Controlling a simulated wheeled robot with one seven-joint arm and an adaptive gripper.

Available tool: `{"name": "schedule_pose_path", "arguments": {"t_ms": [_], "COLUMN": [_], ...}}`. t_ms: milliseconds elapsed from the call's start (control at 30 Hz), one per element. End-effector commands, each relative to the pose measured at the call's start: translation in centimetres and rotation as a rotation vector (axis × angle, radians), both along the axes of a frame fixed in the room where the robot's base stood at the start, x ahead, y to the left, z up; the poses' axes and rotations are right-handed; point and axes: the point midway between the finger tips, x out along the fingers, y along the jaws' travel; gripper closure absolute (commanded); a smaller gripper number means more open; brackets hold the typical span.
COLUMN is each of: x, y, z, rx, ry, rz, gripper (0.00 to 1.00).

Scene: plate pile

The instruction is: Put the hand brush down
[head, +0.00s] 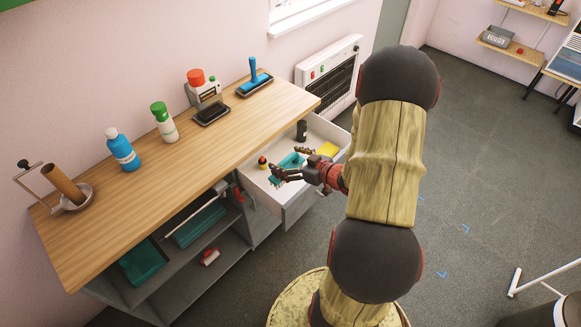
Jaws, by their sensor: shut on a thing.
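My gripper (289,162) is over the open white drawer (258,190) at the right end of the wooden-topped cabinet. Its dark fingers are shut on a teal object, which appears to be the hand brush (292,160). The fingers hide part of the brush. I cannot tell whether the brush touches the drawer floor or is held a little above it.
In the drawer are a small red-topped item (262,162), a black cylinder (301,130) and a yellow item (327,150). Bottles, a red-topped machine (204,95) and a blue-handled tool (254,82) stand on the worktop (150,195). Bare worktop lies along its front.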

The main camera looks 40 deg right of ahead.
Motion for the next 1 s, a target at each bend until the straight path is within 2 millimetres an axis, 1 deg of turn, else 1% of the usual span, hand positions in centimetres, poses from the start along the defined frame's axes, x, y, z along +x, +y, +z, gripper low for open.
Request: {"name": "schedule_pose_path", "arguments": {"t_ms": [33, 100, 200, 300, 467, 533, 600, 733, 800, 1000], "x": [0.6, 1.2, 2.0, 2.5, 2.9, 3.1, 3.3, 3.2, 3.2, 3.3], "y": [-0.8, -1.5, -2.5, -3.2, -3.7, -3.9, -4.3, -4.2, -4.2, -4.2], "z": [-1.2, -2.6, -4.0, -4.8, -5.3, -5.8, -6.7, -8.8, -9.3, -9.1], "rx": [0.001, 0.002, 0.001, 0.0, -0.001, 0.0, 0.001, 0.002, 0.001, -0.001], "ry": [0.0, 0.001, 0.0, 0.0, -0.001, 0.0, 0.0, 0.001, 0.0, -0.001], "rz": [0.001, 0.0, 0.001, 0.0, -0.001, 0.0, 0.0, -0.002, -0.002, -0.002], "gripper": [0.61, 0.61, 0.61, 0.61, 0.61, 0.61, 0.61, 0.61, 0.61, 0.61]}}
